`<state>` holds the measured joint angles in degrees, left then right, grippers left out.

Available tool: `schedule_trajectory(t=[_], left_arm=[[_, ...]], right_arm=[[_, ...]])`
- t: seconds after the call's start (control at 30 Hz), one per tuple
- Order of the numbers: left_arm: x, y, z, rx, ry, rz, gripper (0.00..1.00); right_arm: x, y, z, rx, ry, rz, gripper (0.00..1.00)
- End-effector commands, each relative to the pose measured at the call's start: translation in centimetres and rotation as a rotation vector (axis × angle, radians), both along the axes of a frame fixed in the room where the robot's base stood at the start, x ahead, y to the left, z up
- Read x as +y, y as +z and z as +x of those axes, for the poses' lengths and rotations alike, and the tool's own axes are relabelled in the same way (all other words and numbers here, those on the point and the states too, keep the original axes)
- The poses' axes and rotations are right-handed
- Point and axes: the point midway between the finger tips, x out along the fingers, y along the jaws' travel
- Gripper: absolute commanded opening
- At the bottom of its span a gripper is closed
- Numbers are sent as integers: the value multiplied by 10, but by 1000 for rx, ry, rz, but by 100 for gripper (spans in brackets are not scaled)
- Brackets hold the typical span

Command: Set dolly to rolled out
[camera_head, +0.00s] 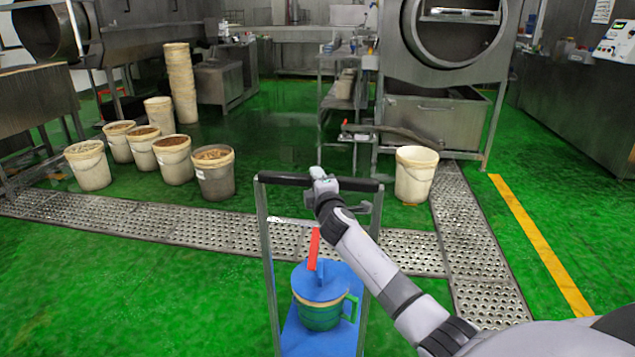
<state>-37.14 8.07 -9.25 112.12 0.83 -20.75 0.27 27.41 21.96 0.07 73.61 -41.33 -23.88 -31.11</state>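The dolly stands on the green floor at the lower middle, with a grey metal frame, a black handle bar (356,184) on top and a blue deck (318,340). A green bucket (320,316) with a blue lid (320,281) and a red upright piece (314,249) sits on the deck. My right arm comes in from the lower right, and my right gripper (321,178) is at the middle of the handle bar. The bar shows on both sides of it. Its fingers are too small and covered to tell if they are closed around the bar. My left gripper is out of view.
Perforated metal floor plates (200,222) run behind the dolly. A white bucket (415,174) stands beyond it to the right, and several filled buckets (213,180) stand at the left. A large drum machine (440,60) is at the back. Green floor beside the dolly is clear.

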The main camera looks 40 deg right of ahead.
Motion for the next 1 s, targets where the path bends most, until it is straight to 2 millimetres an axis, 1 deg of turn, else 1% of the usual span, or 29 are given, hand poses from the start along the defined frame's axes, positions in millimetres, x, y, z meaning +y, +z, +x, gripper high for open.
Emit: schedule_trajectory(t=[0.57, 0.6, 0.67, 1.0], left_arm=[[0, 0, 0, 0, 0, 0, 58], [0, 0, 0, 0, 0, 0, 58], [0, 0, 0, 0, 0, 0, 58], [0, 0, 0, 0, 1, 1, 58]], right_arm=[[1, 1, 0, -2, 3, 0, 0], [1, 1, 0, -2, 3, 0, 38], [1, 1, 0, -1, 2, 0, 55], [1, 0, -1, 0, 1, 0, 55]])
